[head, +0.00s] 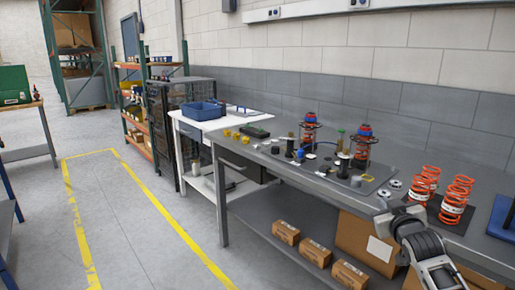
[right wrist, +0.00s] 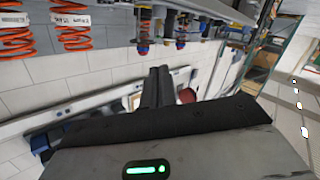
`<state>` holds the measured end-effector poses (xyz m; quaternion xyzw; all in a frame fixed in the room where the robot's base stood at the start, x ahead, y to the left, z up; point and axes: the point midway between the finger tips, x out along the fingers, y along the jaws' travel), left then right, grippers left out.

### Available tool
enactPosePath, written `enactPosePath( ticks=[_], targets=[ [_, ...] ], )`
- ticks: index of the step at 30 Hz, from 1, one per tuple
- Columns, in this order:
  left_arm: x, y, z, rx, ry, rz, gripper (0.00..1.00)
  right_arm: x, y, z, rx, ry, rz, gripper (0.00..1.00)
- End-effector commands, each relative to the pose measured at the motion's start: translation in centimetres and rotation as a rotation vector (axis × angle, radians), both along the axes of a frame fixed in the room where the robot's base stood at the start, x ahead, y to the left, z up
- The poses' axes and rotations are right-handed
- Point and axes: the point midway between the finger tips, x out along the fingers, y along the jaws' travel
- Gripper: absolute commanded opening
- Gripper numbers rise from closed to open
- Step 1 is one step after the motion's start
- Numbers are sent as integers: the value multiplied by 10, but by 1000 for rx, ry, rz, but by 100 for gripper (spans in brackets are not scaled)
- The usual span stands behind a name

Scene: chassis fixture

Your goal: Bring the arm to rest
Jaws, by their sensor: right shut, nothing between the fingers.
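My right arm comes in at the bottom right of the head view. Its gripper (head: 391,216) is by the front edge of the grey workbench (head: 300,182), in front of the orange coil springs. In the right wrist view the two dark fingers (right wrist: 157,86) are together with nothing between them. The wrist picture looks upside down, with the springs (right wrist: 70,22) at its top left. My left gripper is in neither view.
Orange springs (head: 456,200) stand at the bench's right. Two strut assemblies (head: 362,147) and small parts stand mid-bench. Cardboard boxes (head: 286,233) lie on the lower shelf. A blue bin (head: 201,110) is on the white table. Floor left of the bench is clear.

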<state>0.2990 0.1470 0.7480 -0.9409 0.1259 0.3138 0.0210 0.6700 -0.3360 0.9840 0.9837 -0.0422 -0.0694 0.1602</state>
Motion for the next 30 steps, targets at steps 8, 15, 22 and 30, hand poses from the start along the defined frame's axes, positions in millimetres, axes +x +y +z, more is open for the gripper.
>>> enactPosePath(
  ticks=[8,15,22,30],
  targets=[
    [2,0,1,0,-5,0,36,-77,61,-111,41,157,95,0],
    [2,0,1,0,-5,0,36,-206,130,-202,141,336,191,0],
    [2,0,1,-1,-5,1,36,-329,177,-234,263,486,230,0],
    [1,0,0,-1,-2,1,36,-371,191,-235,311,537,233,0]
  ],
)
